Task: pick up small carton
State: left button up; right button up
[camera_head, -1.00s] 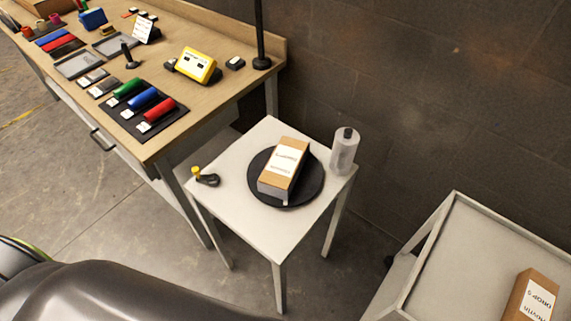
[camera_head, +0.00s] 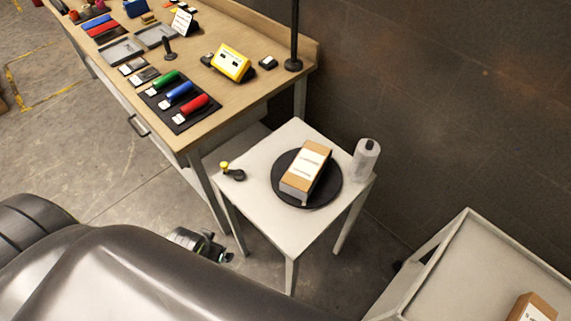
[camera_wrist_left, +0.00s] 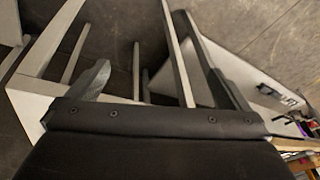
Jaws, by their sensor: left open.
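A brown carton with a white label (camera_head: 306,168) lies on a round black turntable (camera_head: 329,191) on a small white table. A second brown carton with a white label (camera_head: 533,308) is partly in view in the tray at the lower right; I cannot tell which one is the small carton. My left gripper (camera_head: 222,250) shows beyond my dark arm, low beside the white table's left legs and apart from both cartons. In the left wrist view its fingers (camera_wrist_left: 158,85) are spread, with nothing between them. My right gripper is not in view.
A wooden workbench (camera_head: 215,118) with coloured cylinders stands behind left. A grey rimmed tray cart (camera_head: 480,262) stands at right. Dark wall behind.

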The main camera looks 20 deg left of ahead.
pick_arm(q)
notch_tip(320, 180, up, 6)
jog(key=w+d+t+p, duration=0.1)
jog(key=w+d, duration=0.1)
jog(key=m+t+h, duration=0.2)
jog(key=t+h, duration=0.1)
jog(key=t, duration=0.6)
send_near(308, 163)
jog(key=b+x, duration=0.1)
jog(key=x, duration=0.1)
jog(key=b+x, duration=0.2)
jog(key=shift+w+a, duration=0.25)
jog(key=shift+w, duration=0.05)
jog(key=b+x, duration=0.4)
jog(key=shift+d+f, duration=0.15)
jog(key=shift+d, duration=0.1)
jog(key=shift+w+f+n+b, duration=0.15)
jog(key=shift+w+n+b, duration=0.15)
jog(key=shift+w+b, duration=0.15)
jog(key=shift+c, duration=0.4)
